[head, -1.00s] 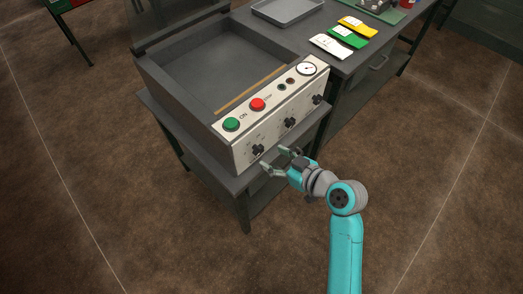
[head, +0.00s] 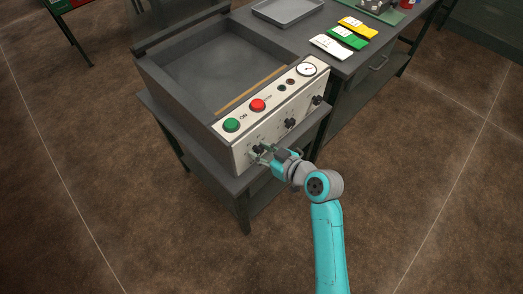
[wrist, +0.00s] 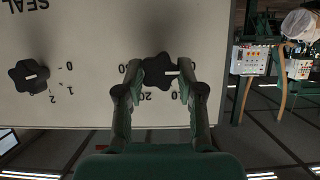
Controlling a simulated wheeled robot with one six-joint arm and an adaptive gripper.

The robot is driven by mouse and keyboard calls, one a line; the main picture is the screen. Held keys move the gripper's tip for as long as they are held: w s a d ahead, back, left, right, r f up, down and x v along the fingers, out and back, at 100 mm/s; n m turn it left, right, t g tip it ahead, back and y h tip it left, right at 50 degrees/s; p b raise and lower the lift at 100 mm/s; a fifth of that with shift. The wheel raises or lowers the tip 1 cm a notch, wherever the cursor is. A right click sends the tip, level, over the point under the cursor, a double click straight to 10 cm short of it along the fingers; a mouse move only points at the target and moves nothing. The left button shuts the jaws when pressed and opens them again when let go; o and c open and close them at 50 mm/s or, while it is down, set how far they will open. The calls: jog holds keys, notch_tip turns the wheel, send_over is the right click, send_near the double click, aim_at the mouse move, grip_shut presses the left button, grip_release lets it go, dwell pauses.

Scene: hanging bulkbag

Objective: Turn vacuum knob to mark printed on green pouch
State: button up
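The machine's pale front panel (head: 275,122) carries a row of black knobs along its lower part. My gripper (head: 259,152) is at the leftmost knob. In the wrist view, which is upside down, this star-shaped black knob (wrist: 161,71) with a white pointer line sits between my two fingertips (wrist: 160,82). The fingers are spread, with narrow gaps beside the knob. Parts of its number scale are hidden by the fingers, and its name is out of view. The green pouch (head: 347,37) lies on the bench between a white and a yellow pouch; its print is too small to read.
A second knob (wrist: 29,77) marked SEAL is beside it in the wrist view. Green (head: 232,124) and red (head: 258,105) buttons and a round gauge (head: 307,69) sit higher on the panel. A grey tray (head: 288,12) is on the bench. The floor in front is clear.

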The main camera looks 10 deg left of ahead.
jog(key=shift+c, duration=0.5)
jog(key=m+g+y, duration=0.1)
jog(key=m, duration=0.1)
jog(key=m+g+y, duration=0.1)
jog(key=m, duration=0.1)
jog(key=shift+w+d, duration=0.2)
jog(key=m+y, duration=0.1)
jog(key=m, duration=0.1)
jog(key=m+g+y, duration=0.1)
jog(key=m, duration=0.1)
jog(key=shift+w+f, duration=0.1)
jog(key=shift+f, duration=0.1)
jog(key=shift+g, duration=0.3)
dwell(0.3)
jog(key=o, duration=1.1)
jog(key=shift+o, duration=0.2)
jog(key=shift+d, duration=0.1)
